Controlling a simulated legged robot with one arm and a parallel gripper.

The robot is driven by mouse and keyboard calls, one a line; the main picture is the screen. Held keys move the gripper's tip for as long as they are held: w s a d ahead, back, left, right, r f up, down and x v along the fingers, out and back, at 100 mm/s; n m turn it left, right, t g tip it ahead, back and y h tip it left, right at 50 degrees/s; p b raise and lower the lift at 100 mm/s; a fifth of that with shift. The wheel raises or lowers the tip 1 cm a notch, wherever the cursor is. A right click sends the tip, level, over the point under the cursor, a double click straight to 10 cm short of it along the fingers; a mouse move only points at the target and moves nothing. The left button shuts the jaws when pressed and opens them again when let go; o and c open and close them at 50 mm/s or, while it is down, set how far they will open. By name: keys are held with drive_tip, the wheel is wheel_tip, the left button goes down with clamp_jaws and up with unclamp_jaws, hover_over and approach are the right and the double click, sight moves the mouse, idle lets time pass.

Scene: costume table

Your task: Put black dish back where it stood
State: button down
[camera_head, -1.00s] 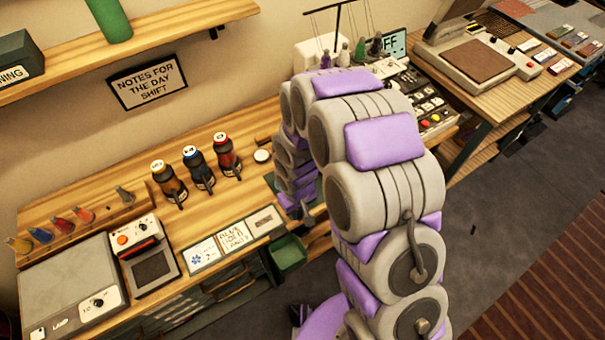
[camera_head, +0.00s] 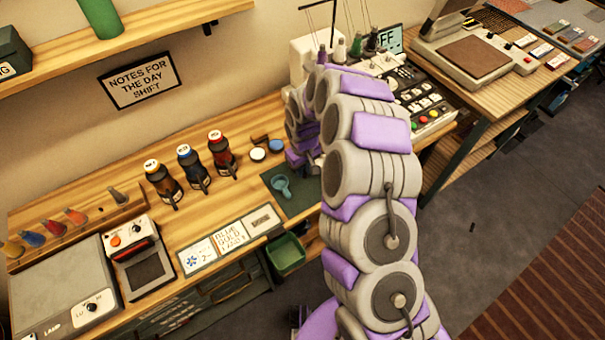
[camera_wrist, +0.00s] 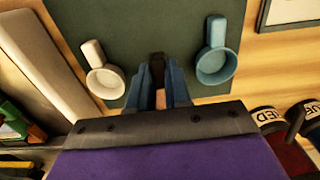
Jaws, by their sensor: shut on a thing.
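My gripper (camera_wrist: 160,85) points at a dark green mat (camera_wrist: 120,25) in the wrist view. It is shut on a small dark piece, which I take for part of the black dish (camera_wrist: 157,62). Most of that dish is hidden. A white dish with a handle (camera_wrist: 105,78) lies on the mat to the left of the fingers, and a teal dish with a handle (camera_wrist: 216,62) lies to the right. In the head view the teal dish (camera_head: 282,187) sits on the mat (camera_head: 303,203). My arm hides the gripper's fingers and the other dishes there.
Several dark bottles (camera_head: 190,165) stand left of the mat, with a white cap (camera_head: 258,154) and a blue cap (camera_head: 276,146) near it. A sewing machine (camera_head: 308,58) and a button panel (camera_head: 425,100) stand behind and right. A green bin (camera_head: 287,253) hangs below the front edge.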

sight(304, 174)
drive_tip(key=shift+w+d, duration=0.3)
drive_tip(key=shift+d, duration=0.05)
wheel_tip(304, 174, down, 4)
drive_tip(key=shift+r+b, duration=0.2)
drive_tip(key=shift+b, duration=0.4)
drive_tip(key=shift+a, duration=0.3)
drive_tip(key=c, duration=1.1)
unclamp_jaws()
drive_tip(key=shift+d, duration=0.25)
drive_tip(key=shift+a+r, duration=0.1)
